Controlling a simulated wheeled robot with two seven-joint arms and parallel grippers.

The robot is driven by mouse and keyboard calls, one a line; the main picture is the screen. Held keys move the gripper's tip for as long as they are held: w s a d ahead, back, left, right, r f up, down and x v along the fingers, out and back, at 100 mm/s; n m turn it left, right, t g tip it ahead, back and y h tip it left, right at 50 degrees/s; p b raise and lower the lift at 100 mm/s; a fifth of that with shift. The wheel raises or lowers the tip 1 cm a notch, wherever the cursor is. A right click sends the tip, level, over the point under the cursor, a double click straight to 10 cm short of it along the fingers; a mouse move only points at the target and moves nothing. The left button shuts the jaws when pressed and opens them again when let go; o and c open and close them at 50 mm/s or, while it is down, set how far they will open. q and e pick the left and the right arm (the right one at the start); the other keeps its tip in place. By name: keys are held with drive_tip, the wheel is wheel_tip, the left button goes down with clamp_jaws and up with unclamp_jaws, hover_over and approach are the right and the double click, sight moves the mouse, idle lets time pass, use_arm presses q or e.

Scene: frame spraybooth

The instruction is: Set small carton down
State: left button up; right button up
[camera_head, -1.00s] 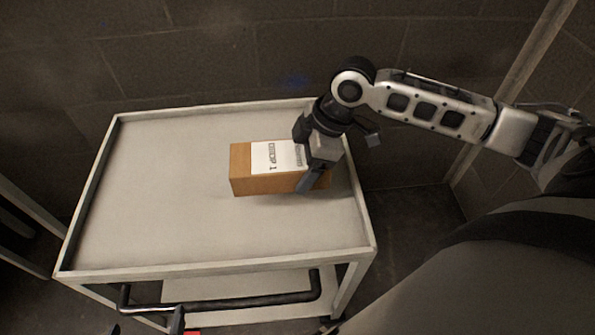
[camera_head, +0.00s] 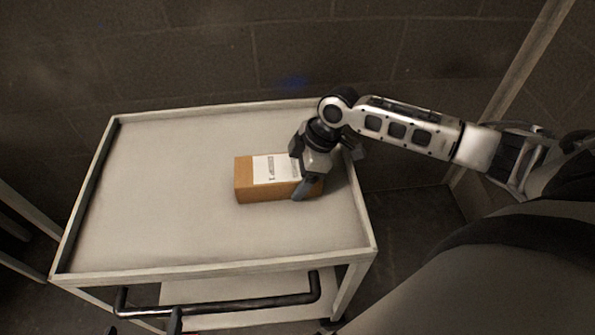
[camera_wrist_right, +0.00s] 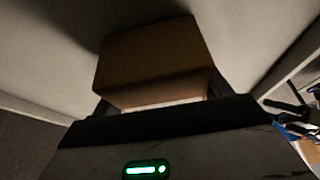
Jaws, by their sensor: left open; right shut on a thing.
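The small carton (camera_head: 262,182) is a brown box with a white printed label on top. It is at the right half of the cart's top tray (camera_head: 150,205), in the head view. My right gripper (camera_head: 306,188) is shut on the carton's right end, reaching down over it from above. The right wrist view shows the carton (camera_wrist_right: 155,62) between the fingers, with the pale tray surface beyond it. I cannot tell whether the carton's underside touches the tray. A small dark piece, perhaps my left gripper (camera_head: 174,322), shows at the bottom edge.
The cart has a raised rim (camera_head: 215,268) and a black handle bar (camera_head: 220,308) at its near side, with a lower shelf beneath. The left and middle of the tray are clear. A block wall (camera_head: 200,60) stands behind. A slanted pole (camera_head: 505,95) is at the right.

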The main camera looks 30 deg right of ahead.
drive_tip(key=o, duration=1.3)
drive_tip(key=shift+f, duration=0.1)
drive_tip(key=p+v, duration=0.1)
drive_tip(key=v, duration=1.1)
drive_tip(key=shift+a, duration=0.1)
